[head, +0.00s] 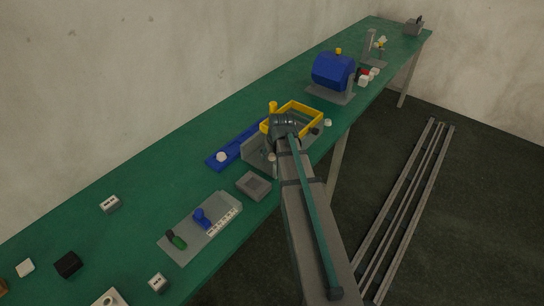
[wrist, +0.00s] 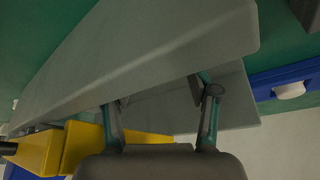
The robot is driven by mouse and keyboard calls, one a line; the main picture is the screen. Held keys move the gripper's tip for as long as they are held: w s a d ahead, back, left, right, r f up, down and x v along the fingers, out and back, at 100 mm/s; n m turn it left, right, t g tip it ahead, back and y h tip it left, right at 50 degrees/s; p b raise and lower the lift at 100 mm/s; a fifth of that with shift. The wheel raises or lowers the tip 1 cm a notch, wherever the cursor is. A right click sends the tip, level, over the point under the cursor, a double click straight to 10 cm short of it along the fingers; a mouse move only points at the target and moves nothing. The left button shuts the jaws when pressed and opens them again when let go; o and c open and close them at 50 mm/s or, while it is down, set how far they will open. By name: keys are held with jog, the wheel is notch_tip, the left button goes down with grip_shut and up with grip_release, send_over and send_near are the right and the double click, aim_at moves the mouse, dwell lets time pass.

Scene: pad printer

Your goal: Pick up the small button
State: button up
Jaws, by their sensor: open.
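My gripper (wrist: 158,100) is open in the wrist view, its two fingers apart with grey surfaces of the fixture beyond them. I see nothing held between them. In the head view my arm's end is over the grey fixture (head: 254,148) with the yellow frame (head: 299,109); the fingertips are hidden there. Small round white pieces look like buttons: one on the blue strip (head: 238,146), a white piece (head: 221,157), and another white piece (head: 327,122) right of the fixture. The white piece on the strip also shows in the wrist view (wrist: 290,90). I cannot tell which is the small button.
The green bench (head: 150,180) runs along the wall. A blue drum machine (head: 333,71) stands farther back. A grey box (head: 254,185) and a grey panel with blue and green levers (head: 183,248) are nearer. Grey rails (head: 405,205) lie on the floor at right.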

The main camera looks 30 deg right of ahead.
jog(key=shift+c, duration=0.3)
jog(key=c, duration=0.9)
jog(key=shift+o, duration=0.2)
jog(key=shift+r, duration=0.1)
